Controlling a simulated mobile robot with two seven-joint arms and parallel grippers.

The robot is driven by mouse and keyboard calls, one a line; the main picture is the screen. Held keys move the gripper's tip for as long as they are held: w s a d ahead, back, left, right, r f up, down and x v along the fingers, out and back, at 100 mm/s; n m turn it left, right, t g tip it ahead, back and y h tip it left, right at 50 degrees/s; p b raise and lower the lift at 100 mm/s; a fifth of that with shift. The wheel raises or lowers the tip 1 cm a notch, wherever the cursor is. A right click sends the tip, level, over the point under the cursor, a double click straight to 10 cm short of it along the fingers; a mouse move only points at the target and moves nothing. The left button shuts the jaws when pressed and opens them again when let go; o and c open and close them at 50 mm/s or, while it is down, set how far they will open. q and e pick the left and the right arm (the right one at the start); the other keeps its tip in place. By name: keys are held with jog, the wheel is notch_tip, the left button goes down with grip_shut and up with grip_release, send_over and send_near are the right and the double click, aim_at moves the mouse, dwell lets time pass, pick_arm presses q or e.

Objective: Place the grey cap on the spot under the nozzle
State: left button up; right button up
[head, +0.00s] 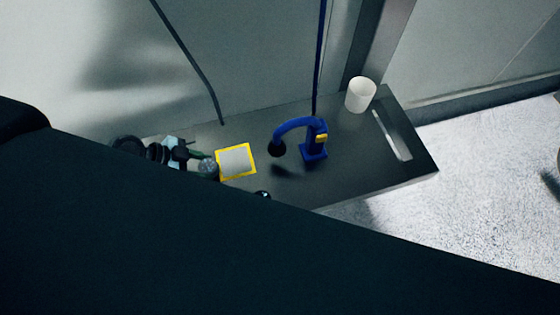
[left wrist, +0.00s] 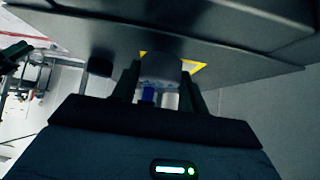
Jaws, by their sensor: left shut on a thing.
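The grey cap (head: 208,168) is small and round, and it is at the left edge of the yellow-bordered square in the head view. My left gripper (head: 203,160) is shut on it. In the left wrist view the cap (left wrist: 160,68) sits between my two fingers, with the yellow border behind it. The blue nozzle stand (head: 314,140) rises to the right of the square. Its curved arm ends in a black nozzle (head: 277,149) pointing down, right of the cap and apart from it. A dark shadow lies on the table below the nozzle. My right gripper is not in view.
The yellow-bordered square (head: 236,176) with a grey middle lies on the dark table (head: 370,165). A white cup (head: 360,94) stands at the back right, near a slot. A small black round thing (head: 262,195) shows at the front edge. The wall is close behind.

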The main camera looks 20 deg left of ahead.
aim_at(283, 159)
pick_arm(q)
jog(key=shift+w+d+r, duration=0.15)
jog(key=shift+w, duration=0.1)
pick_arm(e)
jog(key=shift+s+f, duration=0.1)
